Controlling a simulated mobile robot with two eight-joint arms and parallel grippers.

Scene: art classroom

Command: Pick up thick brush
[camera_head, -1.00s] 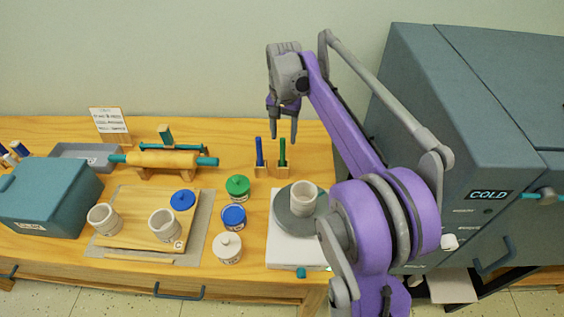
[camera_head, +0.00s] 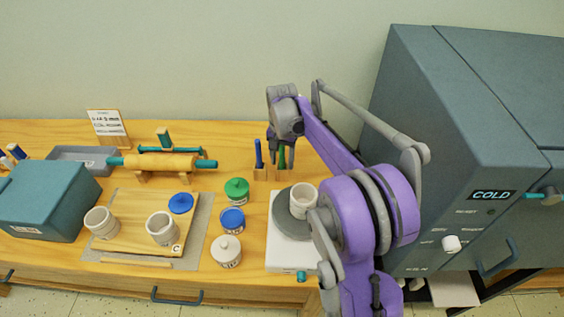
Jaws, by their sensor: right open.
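Two upright brushes stand in small wooden holders at the back of the wooden table. One is a blue brush (camera_head: 258,154) and the other a green brush (camera_head: 282,157); I cannot tell for certain which is the thick one. My right gripper (camera_head: 281,152) is open and points down at the green brush. Its fingers appear on either side of the green handle and partly hide it. I cannot tell whether they touch it. The blue brush stands just left of the fingers. My left gripper is not in view.
A white wheel base with a grey disc (camera_head: 284,229) and a pale cup (camera_head: 303,194) stands in front of the brushes. Green (camera_head: 237,190), blue (camera_head: 231,220) and white (camera_head: 226,251) lidded jars are to its left. A large grey kiln (camera_head: 440,140) stands at right.

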